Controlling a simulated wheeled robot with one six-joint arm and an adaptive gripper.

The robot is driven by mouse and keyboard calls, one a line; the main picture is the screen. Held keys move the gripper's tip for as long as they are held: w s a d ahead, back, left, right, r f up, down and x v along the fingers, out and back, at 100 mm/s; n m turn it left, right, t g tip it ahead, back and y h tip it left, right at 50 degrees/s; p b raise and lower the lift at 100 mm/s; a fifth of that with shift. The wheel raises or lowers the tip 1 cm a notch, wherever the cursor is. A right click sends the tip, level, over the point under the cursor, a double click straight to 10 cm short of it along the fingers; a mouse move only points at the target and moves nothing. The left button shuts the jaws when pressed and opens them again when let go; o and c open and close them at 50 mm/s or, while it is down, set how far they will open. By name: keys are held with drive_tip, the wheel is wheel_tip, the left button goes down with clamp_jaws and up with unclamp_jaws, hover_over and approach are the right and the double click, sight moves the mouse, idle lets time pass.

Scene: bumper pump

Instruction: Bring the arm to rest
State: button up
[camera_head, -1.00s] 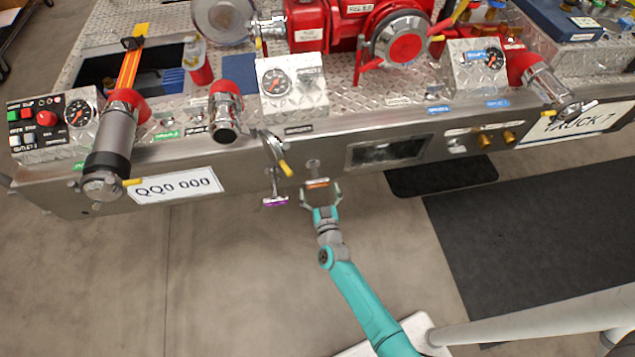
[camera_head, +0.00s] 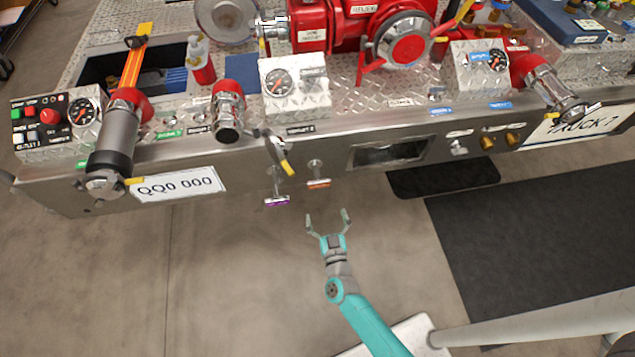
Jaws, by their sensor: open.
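My gripper (camera_head: 328,217) is open and empty at the end of my teal arm (camera_head: 368,322). It points toward the truck's metal bumper (camera_head: 235,167) and is apart from it, over the concrete floor. Just ahead of it, a pull handle with an orange label (camera_head: 318,183) sticks out of the bumper front. A second handle with a purple label (camera_head: 277,201) hangs to its left. My gripper touches neither handle.
A lever with a yellow tip (camera_head: 285,161) sits above the handles. A capped pipe (camera_head: 108,155) and a plate reading QQ0 000 (camera_head: 178,184) are at left. Dark mats (camera_head: 540,235) lie at right. The floor (camera_head: 210,280) left of my arm is clear.

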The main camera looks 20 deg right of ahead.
drive_tip(key=shift+s, duration=0.1)
drive_tip(key=s+r+n+y, duration=0.15)
drive_tip(key=s+r, duration=0.35)
drive_tip(key=s, duration=0.6)
drive_tip(key=s+r+n+y, duration=0.15)
drive_tip(key=s+r, duration=0.25)
drive_tip(key=s, duration=0.7)
drive_tip(key=s+a+r+g+y, duration=0.1)
drive_tip(key=s+r+g, duration=0.1)
drive_tip(key=s+r, duration=1.1)
wheel_tip(320, 180, up, 3)
drive_tip(key=shift+a+f+g, duration=0.1)
drive_tip(key=shift+a+g, duration=0.1)
drive_tip(key=shift+g, duration=0.1)
